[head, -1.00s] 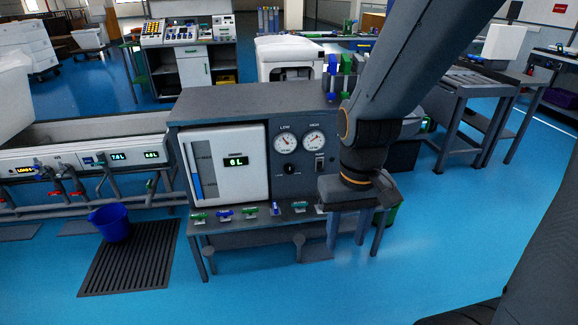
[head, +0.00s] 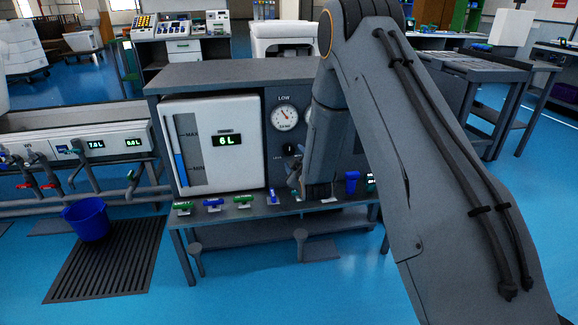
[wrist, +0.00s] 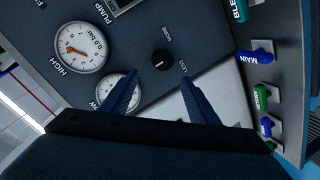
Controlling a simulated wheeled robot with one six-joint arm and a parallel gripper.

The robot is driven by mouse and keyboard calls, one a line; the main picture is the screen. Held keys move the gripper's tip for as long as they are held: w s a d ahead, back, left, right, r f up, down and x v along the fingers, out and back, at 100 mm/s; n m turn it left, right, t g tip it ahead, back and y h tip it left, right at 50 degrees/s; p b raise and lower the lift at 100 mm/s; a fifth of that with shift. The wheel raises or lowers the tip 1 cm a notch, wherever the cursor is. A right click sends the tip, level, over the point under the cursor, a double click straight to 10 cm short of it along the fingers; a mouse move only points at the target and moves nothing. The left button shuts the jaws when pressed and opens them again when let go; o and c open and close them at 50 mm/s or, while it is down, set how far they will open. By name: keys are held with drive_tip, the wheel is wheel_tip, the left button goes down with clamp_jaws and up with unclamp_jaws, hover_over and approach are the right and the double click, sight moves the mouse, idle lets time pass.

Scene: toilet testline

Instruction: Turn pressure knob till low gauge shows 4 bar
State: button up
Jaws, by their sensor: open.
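The black pressure knob (head: 291,150) is on the dark panel below the round white LOW gauge (head: 284,118). The gauge has a red needle, but its reading is too small to tell. In the wrist view the knob (wrist: 163,60) lies ahead of and between my open fingers, with LESS and MORE labels beside it. My gripper (wrist: 160,74) is empty and appears apart from the knob. The LOW gauge (wrist: 118,90) is partly hidden behind the left finger there. In the head view my gripper (head: 297,180) is just below the knob, partly covered by my arm.
A white tank panel (head: 213,150) reads 6 L. Coloured levers, including the blue MAIN lever (wrist: 255,57), line the bench's front edge.

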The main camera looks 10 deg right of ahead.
sight(289, 151)
drive_tip(key=w+f+b, duration=0.1)
drive_tip(key=w, duration=0.2)
drive_tip(key=w+f+n+t+b, duration=0.1)
drive_tip(key=w, duration=0.3)
drive_tip(key=w+f+t+b, duration=0.1)
drive_tip(key=w, duration=0.2)
drive_tip(key=shift+w+f+n, duration=0.15)
drive_tip(key=shift+f+n, duration=0.15)
drive_tip(key=shift+c, duration=0.2)
drive_tip(key=c, duration=1)
